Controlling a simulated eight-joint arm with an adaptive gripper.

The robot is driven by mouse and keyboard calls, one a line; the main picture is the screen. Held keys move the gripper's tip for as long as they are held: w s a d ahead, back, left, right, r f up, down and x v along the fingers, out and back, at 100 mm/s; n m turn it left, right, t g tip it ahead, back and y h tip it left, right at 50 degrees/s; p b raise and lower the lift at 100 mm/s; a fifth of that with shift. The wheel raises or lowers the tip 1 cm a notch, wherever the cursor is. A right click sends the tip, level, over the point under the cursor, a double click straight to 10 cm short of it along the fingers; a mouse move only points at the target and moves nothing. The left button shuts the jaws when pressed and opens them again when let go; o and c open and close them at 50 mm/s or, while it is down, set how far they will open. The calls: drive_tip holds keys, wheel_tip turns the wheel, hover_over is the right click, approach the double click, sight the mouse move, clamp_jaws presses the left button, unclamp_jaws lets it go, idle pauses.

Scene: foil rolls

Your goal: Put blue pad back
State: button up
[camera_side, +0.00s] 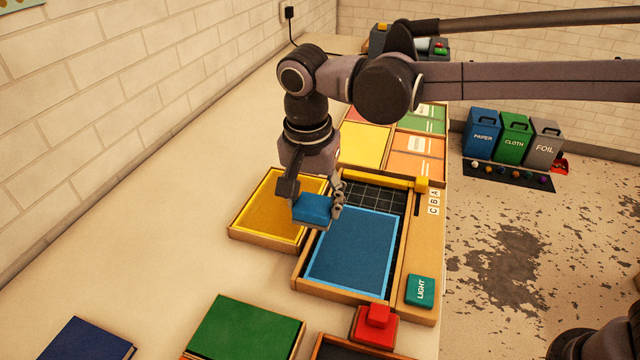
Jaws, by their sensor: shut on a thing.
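My gripper (318,208) points down and is shut on a small blue block (313,209), which may be the blue pad or a handle on it. It is held over the gap between the yellow tray and the blue panel. A flat blue panel (352,252) with a light blue border lies in a wooden frame (345,292). A dark grid (370,196) shows at the far end of that frame. I cannot tell whether the blue block touches the panel below.
A yellow tray (270,212) stands left of the frame. Right are a teal LIGHT block (420,290) and letter tiles (433,202); in front, a red block (376,325), a green pad (246,329) and a dark blue book (88,340). The left tabletop is clear.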

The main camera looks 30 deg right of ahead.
drive_tip(key=s+a+f, duration=0.1)
drive_tip(key=a+f, duration=0.1)
drive_tip(key=a, duration=0.1)
drive_tip(key=a+f, duration=0.2)
drive_tip(key=a, duration=0.2)
drive_tip(key=s+a+f, duration=0.1)
drive_tip(key=a+f, duration=0.2)
drive_tip(key=a, duration=0.1)
drive_tip(key=shift+s+a, duration=0.1)
drive_tip(key=shift+s, duration=0.2)
drive_tip(key=shift+f, duration=1.95)
drive_tip(key=shift+f, duration=0.1)
drive_tip(key=o, duration=1.1)
